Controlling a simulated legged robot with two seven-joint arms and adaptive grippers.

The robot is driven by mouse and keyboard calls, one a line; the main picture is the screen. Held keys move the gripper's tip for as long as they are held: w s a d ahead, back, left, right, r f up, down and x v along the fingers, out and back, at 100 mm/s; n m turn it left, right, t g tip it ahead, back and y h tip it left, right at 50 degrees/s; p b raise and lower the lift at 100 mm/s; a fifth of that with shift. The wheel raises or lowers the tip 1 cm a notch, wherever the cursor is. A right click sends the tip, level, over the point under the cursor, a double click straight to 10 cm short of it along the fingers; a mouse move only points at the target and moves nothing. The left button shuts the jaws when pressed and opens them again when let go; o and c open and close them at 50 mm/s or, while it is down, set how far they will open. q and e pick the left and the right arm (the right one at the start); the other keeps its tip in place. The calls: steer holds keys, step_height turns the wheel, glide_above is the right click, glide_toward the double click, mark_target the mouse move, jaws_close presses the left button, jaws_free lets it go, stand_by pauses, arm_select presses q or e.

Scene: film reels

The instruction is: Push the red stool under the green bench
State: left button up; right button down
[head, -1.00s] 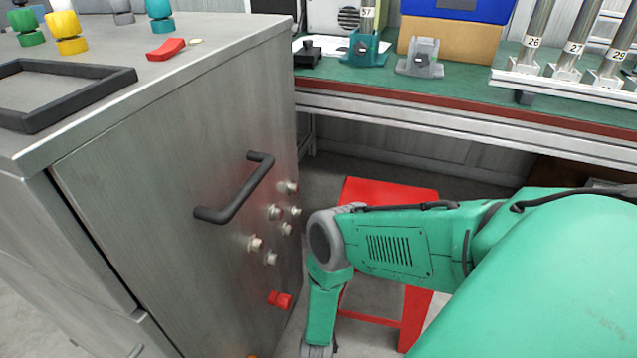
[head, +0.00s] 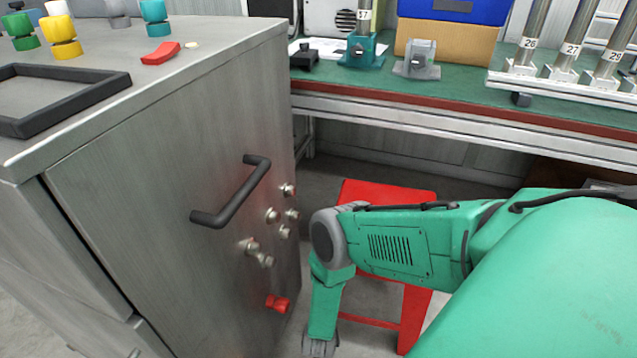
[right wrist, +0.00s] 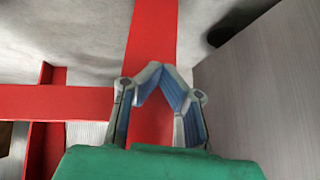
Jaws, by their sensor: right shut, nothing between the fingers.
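The red stool (head: 388,190) stands on the floor in front of the green bench (head: 455,92), its seat lower than the bench top. My right arm crosses in front of it in the head view and hides much of its seat and legs. In the right wrist view, red bars of the stool (right wrist: 152,30) fill the middle and left. My right gripper (right wrist: 157,68) is shut and empty, its fingertips together in front of a red bar; I cannot tell whether they touch it. My left gripper is not in view.
A metal cabinet (head: 130,190) with a black handle (head: 235,195) and several knobs stands close to the left of my right arm. Numbered metal tubes (head: 570,45) and fixtures sit on the bench. The space below the bench top looks open behind the stool.

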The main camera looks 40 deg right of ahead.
steer(key=shift+w+d, duration=2.2)
steer(key=shift+d, duration=2.3)
steer(key=s+a+r+p, duration=0.2)
steer(key=s+a, duration=0.1)
steer(key=a, duration=0.3)
steer(key=shift+s+a+p, duration=0.15)
steer(key=shift+a+p, duration=0.25)
